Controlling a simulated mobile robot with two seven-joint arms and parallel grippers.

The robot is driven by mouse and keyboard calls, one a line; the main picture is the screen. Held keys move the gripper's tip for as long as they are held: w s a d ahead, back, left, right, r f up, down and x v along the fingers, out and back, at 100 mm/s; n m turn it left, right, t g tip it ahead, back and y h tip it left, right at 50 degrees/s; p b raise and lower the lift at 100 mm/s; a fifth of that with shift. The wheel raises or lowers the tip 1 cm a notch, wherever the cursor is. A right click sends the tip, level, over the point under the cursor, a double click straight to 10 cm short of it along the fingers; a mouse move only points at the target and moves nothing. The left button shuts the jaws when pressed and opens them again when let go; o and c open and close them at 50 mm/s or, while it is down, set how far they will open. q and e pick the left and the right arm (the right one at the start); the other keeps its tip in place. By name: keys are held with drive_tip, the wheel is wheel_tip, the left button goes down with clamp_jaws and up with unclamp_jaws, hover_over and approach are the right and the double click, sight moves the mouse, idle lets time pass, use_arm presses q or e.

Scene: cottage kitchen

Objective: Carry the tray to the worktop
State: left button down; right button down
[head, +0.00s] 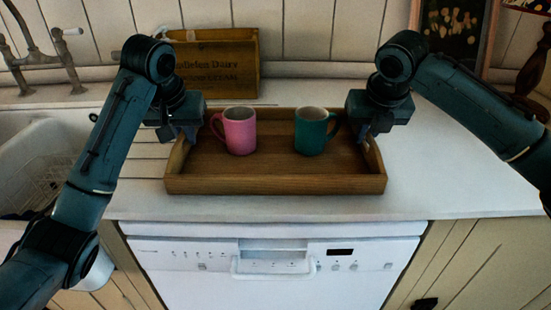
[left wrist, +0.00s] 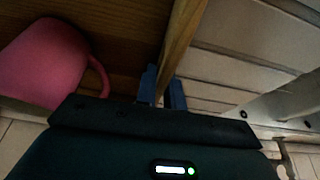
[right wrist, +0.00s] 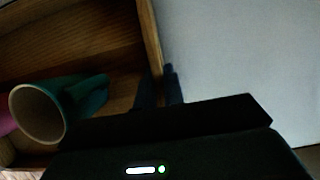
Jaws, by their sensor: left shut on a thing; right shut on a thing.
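The wooden tray (head: 275,185) is level at the front of the white worktop (head: 440,165); I cannot tell whether its base touches the surface. A pink mug (head: 240,132) and a teal mug (head: 311,132) stand upright in it, pink left, teal right. My left gripper (head: 181,138) is shut on the tray's left end wall; the left wrist view shows the wall (left wrist: 183,40) between the fingers. My right gripper (head: 369,135) is shut on the right end wall, which also shows in the right wrist view (right wrist: 149,40). The pink mug (left wrist: 42,65) is beside my left gripper, the teal mug (right wrist: 40,110) beside my right.
A wooden dairy crate (head: 215,65) stands behind the tray against the panelled wall. A sink (head: 35,150) with a tap (head: 40,50) is at the left. A white appliance (head: 275,265) is below the worktop edge. The worktop right of the tray is clear. A picture frame (head: 450,35) leans at the back right.

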use_arm(q)
drive_tip(key=c, duration=1.5)
unclamp_jaws()
use_arm(e)
drive_tip(key=c, duration=1.5)
unclamp_jaws()
use_arm(q)
drive_tip(key=shift+r, duration=0.1)
drive_tip(key=v, duration=1.1)
drive_tip(key=shift+s+r, duration=0.25)
use_arm(e)
drive_tip(key=shift+s+r, duration=0.1)
drive_tip(key=shift+r, duration=0.05)
use_arm(q)
drive_tip(key=shift+r, duration=0.1)
use_arm(e)
drive_tip(key=v, duration=1.1)
drive_tip(key=shift+s+r, duration=0.2)
drive_tip(key=shift+r, duration=0.1)
use_arm(q)
drive_tip(key=shift+s, duration=0.1)
use_arm(e)
drive_tip(key=shift+f, duration=0.1)
